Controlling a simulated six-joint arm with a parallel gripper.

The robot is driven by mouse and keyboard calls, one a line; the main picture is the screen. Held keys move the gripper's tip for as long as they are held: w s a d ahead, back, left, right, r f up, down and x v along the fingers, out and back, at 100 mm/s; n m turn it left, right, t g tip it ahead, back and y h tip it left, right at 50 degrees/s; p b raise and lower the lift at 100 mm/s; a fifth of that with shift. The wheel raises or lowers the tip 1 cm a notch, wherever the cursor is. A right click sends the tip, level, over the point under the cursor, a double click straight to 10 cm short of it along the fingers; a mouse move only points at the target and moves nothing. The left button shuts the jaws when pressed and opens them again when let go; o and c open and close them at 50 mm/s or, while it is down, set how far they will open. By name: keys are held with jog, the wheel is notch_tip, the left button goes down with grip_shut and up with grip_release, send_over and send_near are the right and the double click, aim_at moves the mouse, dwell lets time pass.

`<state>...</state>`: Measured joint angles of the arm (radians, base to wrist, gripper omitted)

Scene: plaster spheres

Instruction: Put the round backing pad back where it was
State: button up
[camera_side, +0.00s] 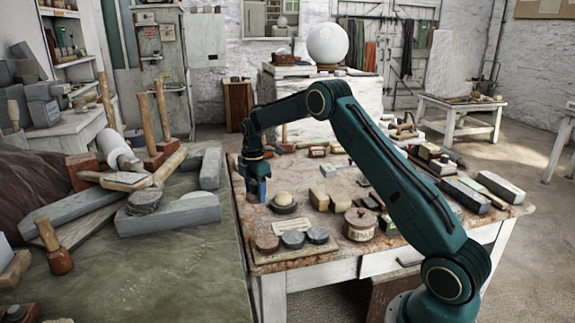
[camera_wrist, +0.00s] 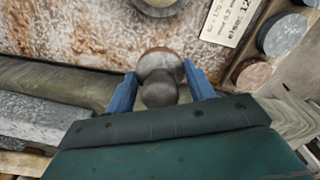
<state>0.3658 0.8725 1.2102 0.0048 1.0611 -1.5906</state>
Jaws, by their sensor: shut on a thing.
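The round backing pad (camera_wrist: 161,60) shows in the wrist view as a pale grey-brown disc with a reddish rim and a dark round knob (camera_wrist: 160,90). My gripper (camera_wrist: 160,85) has its two blue fingers on either side of it and is shut on it. A wooden board (camera_side: 296,252) at the front left carries several round discs, brown and grey. A printed card (camera_side: 291,228) lies behind them.
A dark dish with a pale ball (camera_side: 284,199) stands just right of my gripper. Yellowish blocks (camera_side: 330,201) and a lidded pot (camera_side: 360,225) stand further right. A cluttered bench with stone blocks (camera_side: 168,214) adjoins the table on the left.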

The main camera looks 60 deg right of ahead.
aim_at(255, 183)
jog(key=shift+f, duration=0.75)
jog(key=shift+f, duration=0.1)
jog(key=shift+f, duration=2)
jog(key=shift+f, duration=0.15)
jog(key=o, duration=1)
notch_tip(255, 183, up, 12)
jog(key=shift+f, duration=0.15)
jog(key=shift+r, duration=0.3)
